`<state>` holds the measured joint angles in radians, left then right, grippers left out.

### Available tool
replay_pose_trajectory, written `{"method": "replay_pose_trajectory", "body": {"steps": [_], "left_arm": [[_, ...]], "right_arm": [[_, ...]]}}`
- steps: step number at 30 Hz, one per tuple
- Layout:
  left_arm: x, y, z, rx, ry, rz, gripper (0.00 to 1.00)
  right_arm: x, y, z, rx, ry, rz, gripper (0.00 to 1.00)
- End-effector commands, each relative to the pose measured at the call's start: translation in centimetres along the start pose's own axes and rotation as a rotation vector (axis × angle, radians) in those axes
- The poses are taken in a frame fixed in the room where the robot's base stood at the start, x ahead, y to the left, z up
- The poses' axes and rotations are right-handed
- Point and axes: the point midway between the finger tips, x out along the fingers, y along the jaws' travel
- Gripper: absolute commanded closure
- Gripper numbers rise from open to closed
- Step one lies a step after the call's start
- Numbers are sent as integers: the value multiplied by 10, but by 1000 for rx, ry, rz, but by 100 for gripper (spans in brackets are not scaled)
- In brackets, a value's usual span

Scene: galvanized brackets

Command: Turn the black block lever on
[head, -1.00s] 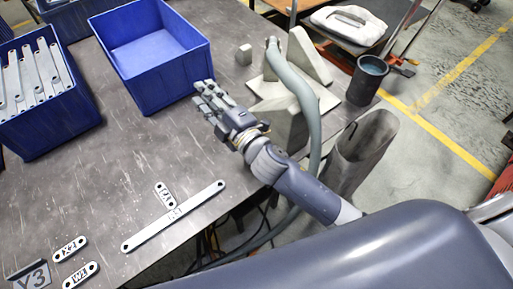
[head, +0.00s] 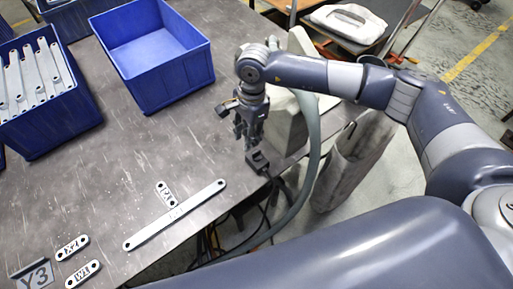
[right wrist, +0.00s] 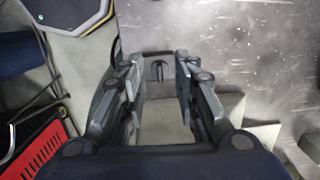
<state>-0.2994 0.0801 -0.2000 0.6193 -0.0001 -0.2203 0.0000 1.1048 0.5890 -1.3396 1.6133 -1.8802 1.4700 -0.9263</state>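The black block (right wrist: 159,71) with its small upright lever (right wrist: 157,70) shows between my fingers in the right wrist view, at the table's edge. In the head view a dark block (head: 258,162) sits at the table's front edge, just below my right gripper (head: 249,138). The right gripper points down, and in the right wrist view its two fingers (right wrist: 151,62) stand wide apart with nothing between the pads. I cannot tell if a finger touches the lever. My left gripper is not in view.
A grey hose (head: 314,160) and pale grey blocks (head: 286,127) stand right of the gripper. An empty blue bin (head: 165,88) and a blue bin of brackets (head: 50,127) are at the back left. Flat metal brackets (head: 176,214) lie on the table (head: 130,180).

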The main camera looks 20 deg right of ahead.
Motion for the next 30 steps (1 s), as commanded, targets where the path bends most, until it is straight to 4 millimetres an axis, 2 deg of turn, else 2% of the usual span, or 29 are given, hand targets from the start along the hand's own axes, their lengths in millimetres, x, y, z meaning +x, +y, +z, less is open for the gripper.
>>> {"method": "replay_pose_trajectory", "body": {"steps": [1,5,8,21,25,30], "left_arm": [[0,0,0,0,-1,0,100],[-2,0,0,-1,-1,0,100],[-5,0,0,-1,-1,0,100],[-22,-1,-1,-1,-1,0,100],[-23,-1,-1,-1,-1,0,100],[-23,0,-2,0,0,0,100]], "right_arm": [[-4,0,-14,-6,49,6,72],[-5,1,-32,-15,108,19,72],[6,2,-34,-14,113,23,72],[83,3,-40,-14,108,21,72],[94,3,-42,-13,107,20,72],[99,3,-42,-15,107,19,72]]}}
